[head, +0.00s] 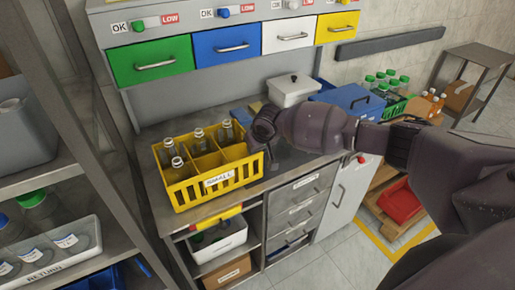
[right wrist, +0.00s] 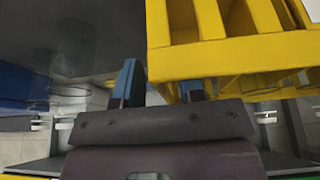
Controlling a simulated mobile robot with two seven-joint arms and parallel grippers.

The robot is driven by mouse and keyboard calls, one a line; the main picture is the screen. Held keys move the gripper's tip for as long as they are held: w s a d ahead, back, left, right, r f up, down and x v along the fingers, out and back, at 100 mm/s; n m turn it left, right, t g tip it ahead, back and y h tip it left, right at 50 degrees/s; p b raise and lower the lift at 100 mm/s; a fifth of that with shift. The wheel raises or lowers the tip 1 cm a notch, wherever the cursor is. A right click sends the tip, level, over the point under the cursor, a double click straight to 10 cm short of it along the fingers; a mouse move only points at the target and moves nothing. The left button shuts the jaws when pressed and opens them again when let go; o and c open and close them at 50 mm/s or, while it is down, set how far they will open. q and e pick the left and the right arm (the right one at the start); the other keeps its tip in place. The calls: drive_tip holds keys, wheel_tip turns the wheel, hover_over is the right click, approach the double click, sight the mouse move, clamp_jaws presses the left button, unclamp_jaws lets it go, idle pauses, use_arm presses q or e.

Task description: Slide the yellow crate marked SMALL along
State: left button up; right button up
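The yellow crate marked SMALL (head: 224,188) stands upright on the grey worktop, near its front left. Several clear bottles (head: 169,150) stand in its compartments; some compartments on the right look empty. My right gripper (head: 262,148) is at the crate's right end in the head view, its fingertips mostly hidden there. In the right wrist view, the blue fingers of the right gripper (right wrist: 160,85) are spread apart. One finger is beside the crate (right wrist: 210,62); the other is partly hidden behind its yellow wall. Whether they touch it is unclear. My left gripper is not in view.
The worktop (head: 160,132) has bare room behind the crate. A white lidded box (head: 292,92) and a blue case (head: 350,98) stand farther right. Green, blue, white and yellow drawers (head: 151,62) hang above. A shelf rack (head: 60,175) stands close on the left.

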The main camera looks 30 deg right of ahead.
drive_tip(key=v, duration=1)
drive_tip(key=shift+s+r+b, duration=0.25)
drive_tip(key=shift+r+b, duration=0.05)
drive_tip(key=shift+r, duration=0.05)
idle(0.3)
